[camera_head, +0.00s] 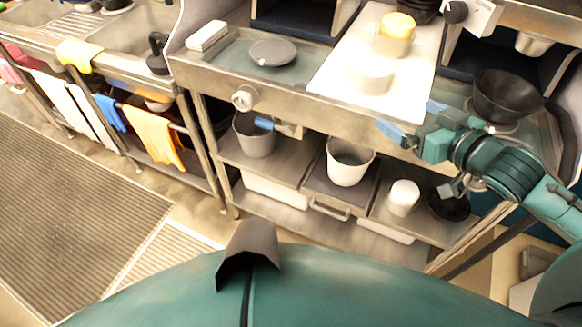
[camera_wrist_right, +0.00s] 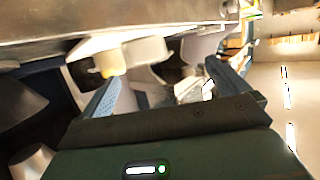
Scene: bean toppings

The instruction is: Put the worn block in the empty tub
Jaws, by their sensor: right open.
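I cannot tell for sure which thing is the worn block. Candidates on the white board in the head view are a yellow-topped pale piece (camera_head: 397,36) and a plain whitish piece (camera_head: 371,76). On the shelf below, a white tub (camera_head: 349,163) stands open at the top, and no contents show in it. A grey tub (camera_head: 255,137) stands to its left. My right gripper (camera_head: 412,121) is open at the counter's front edge, right of and above the white tub. It also shows open in the right wrist view (camera_wrist_right: 163,72), with nothing held. My left gripper is not in view.
A blue-ended item (camera_head: 265,123) shows at the grey tub's rim. A small white cylinder (camera_head: 403,197) and a dark bowl (camera_head: 448,205) stand right of the white tub. A black bowl (camera_head: 505,95) and a dark grey plate (camera_head: 273,53) are on the counter.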

